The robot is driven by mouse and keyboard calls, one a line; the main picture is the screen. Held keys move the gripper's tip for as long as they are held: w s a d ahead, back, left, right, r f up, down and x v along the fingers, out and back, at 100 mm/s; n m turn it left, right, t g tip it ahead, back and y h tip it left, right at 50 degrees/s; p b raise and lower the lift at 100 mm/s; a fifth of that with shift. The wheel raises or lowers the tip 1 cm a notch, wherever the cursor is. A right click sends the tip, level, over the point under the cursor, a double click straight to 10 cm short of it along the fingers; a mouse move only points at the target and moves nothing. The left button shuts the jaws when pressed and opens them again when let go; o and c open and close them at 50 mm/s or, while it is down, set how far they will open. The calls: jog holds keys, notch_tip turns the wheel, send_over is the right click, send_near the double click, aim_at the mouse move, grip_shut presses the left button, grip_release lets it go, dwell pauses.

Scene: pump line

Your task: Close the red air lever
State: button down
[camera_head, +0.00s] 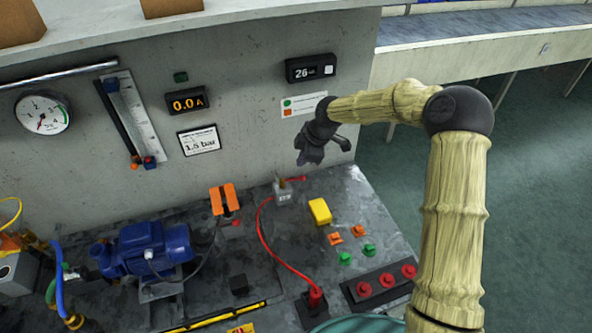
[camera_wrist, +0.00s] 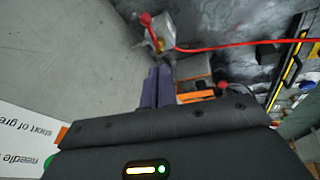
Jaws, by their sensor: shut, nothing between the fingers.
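The red air lever (camera_head: 296,180) sits on top of a small grey valve block (camera_head: 283,197) near the back of the bench, against the wall panel. In the wrist view the red lever (camera_wrist: 147,20) shows at the top, with its grey block (camera_wrist: 155,38) and brass fitting beside it. My gripper (camera_head: 308,160) is in the air above the lever and slightly right of it in the head view. In the wrist view its fingers (camera_wrist: 155,88) are shut and empty, pointing toward the valve block and apart from the lever.
A red hose (camera_head: 266,240) runs from the valve block to a red plug (camera_head: 316,296). An orange-topped device (camera_head: 224,199) stands left, a yellow block (camera_head: 320,211) right. A blue pump (camera_head: 148,248) is farther left. Orange and green buttons and a red-knobbed box (camera_head: 384,283) lie front right.

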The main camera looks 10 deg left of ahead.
jog(key=v, duration=0.2)
jog(key=shift+w+d+r, duration=0.1)
jog(key=shift+d+r, duration=0.05)
jog(key=shift+r, duration=0.2)
jog(key=s+d+r+m+h, duration=0.2)
jog(key=s+d+m, duration=0.8)
jog(key=s, duration=0.3)
jog(key=s+d+r+m+t+h, duration=0.1)
jog(key=s+d+r+m+h, duration=0.1)
jog(key=s+d+m, duration=0.8)
jog(key=s+d+r, duration=0.1)
jog(key=s+d, duration=0.2)
jog(key=shift+m, duration=0.4)
